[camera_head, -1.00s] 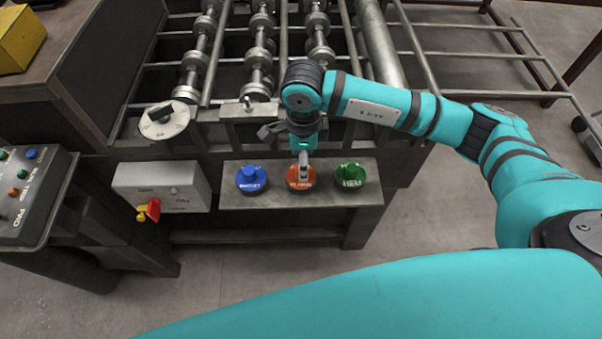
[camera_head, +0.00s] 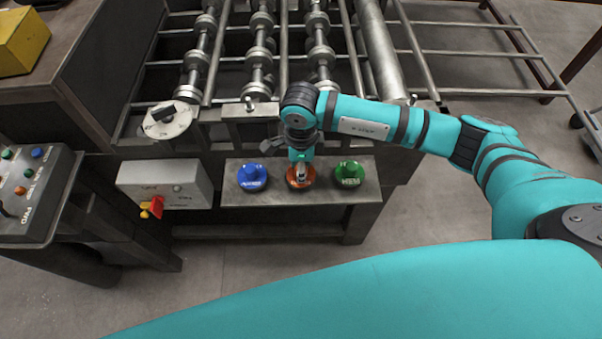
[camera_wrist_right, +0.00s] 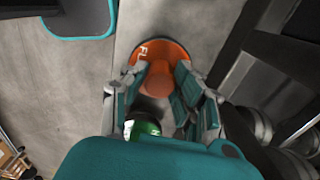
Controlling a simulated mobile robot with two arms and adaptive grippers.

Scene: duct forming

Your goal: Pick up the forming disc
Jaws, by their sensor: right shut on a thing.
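Three knobbed discs stand in a row on the grey shelf (camera_head: 219,198): a blue disc (camera_head: 251,181), an orange disc (camera_head: 293,183) and a green disc (camera_head: 349,176). My right gripper (camera_head: 301,166) points down over the orange disc and partly hides it. In the right wrist view, the fingers of the right gripper (camera_wrist_right: 160,92) are shut around the raised knob of the orange disc (camera_wrist_right: 172,52). A bit of green (camera_wrist_right: 143,127) shows below between the fingers. I cannot see a gap between the orange disc and the shelf. My left gripper is not in view.
Behind the shelf is a machine with metal rollers (camera_head: 259,55) and a dial (camera_head: 168,122). A grey switch box (camera_head: 178,184) with a red-yellow switch is left of the shelf. A button console (camera_head: 30,192) stands far left. The floor in front is free.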

